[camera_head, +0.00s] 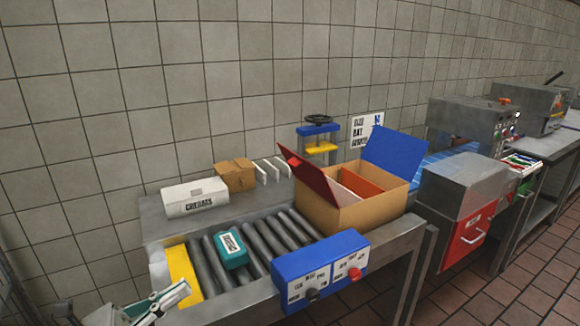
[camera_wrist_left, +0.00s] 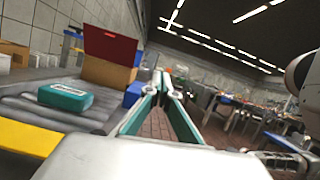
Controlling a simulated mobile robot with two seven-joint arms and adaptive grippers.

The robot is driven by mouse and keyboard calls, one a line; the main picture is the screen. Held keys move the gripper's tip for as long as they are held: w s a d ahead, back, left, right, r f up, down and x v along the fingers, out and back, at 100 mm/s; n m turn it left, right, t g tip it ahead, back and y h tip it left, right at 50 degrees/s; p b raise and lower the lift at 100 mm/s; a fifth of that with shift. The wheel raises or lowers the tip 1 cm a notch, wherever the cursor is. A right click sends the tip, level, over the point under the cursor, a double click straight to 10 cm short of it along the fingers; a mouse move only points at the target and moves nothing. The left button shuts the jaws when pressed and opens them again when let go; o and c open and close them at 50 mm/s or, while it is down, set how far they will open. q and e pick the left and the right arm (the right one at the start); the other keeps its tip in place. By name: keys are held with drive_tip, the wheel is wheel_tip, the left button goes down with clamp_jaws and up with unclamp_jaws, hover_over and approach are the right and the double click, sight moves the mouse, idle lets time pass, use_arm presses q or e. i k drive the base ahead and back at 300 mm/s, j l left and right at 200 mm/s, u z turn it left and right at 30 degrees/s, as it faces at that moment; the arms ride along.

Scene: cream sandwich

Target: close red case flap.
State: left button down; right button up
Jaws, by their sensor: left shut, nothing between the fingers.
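A cardboard case (camera_head: 350,205) stands at the right end of the roller conveyor. Its red flap (camera_head: 308,174) stands up and leans outward on the left side. Its blue flap (camera_head: 395,155) stands up at the back right, and the top is open. In the left wrist view the red flap (camera_wrist_left: 110,45) shows upright above the case (camera_wrist_left: 107,72). My left gripper (camera_head: 180,290) is at the lower left, shut and empty, well apart from the case. Its fingers also show in the left wrist view (camera_wrist_left: 160,80). My right gripper is not in view.
A teal box (camera_head: 233,250) lies on the rollers (camera_head: 270,238) between my left gripper and the case. A blue control box (camera_head: 320,270) with knobs is on the conveyor's front edge. A white box (camera_head: 195,197) and a small cardboard box (camera_head: 235,175) sit behind.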

sight(312, 176)
drive_tip(key=i+l, duration=0.15)
drive_tip(key=i, duration=0.4)
drive_tip(key=i+l, duration=0.2)
drive_tip(key=i, duration=0.35)
